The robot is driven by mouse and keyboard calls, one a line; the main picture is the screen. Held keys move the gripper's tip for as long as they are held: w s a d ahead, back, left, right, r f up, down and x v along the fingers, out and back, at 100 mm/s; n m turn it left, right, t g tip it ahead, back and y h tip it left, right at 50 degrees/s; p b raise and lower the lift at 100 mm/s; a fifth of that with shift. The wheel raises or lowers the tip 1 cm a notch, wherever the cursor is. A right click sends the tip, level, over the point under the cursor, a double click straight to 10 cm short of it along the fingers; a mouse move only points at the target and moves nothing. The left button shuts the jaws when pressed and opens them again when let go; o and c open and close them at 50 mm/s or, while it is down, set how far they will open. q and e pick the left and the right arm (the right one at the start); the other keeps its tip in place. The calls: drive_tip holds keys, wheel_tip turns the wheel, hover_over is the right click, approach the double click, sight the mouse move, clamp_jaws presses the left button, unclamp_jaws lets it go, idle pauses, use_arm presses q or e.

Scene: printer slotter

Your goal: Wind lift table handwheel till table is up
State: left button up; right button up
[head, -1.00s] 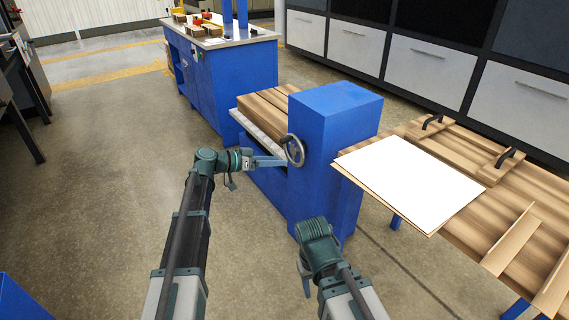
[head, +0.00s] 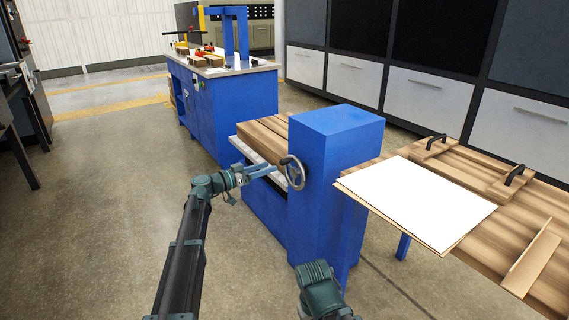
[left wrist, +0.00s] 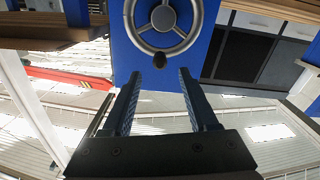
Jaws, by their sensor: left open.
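The handwheel (head: 294,173) is a grey spoked ring on the side of the blue machine housing (head: 338,150). It also shows in the left wrist view (left wrist: 163,22), with a dark knob (left wrist: 159,61) at the lower rim. My left gripper (head: 270,172) points at the wheel from the left. In the left wrist view its fingers (left wrist: 159,82) are open and empty, with the knob just beyond and between the tips. The lift table (head: 246,153) is a grey plate carrying stacked wooden boards (head: 262,136). My right arm is at the bottom; its fingers are mostly cut off.
A wooden table (head: 475,180) with a white sheet (head: 415,203) stands right of the housing. A blue workbench (head: 222,105) stands behind, and grey cabinets (head: 430,90) line the back. The floor (head: 110,210) at left is clear.

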sight(284, 162)
use_arm(q)
drive_tip(key=x, duration=0.8)
drive_tip(key=shift+c, duration=0.2)
clamp_jaws()
idle(1.1)
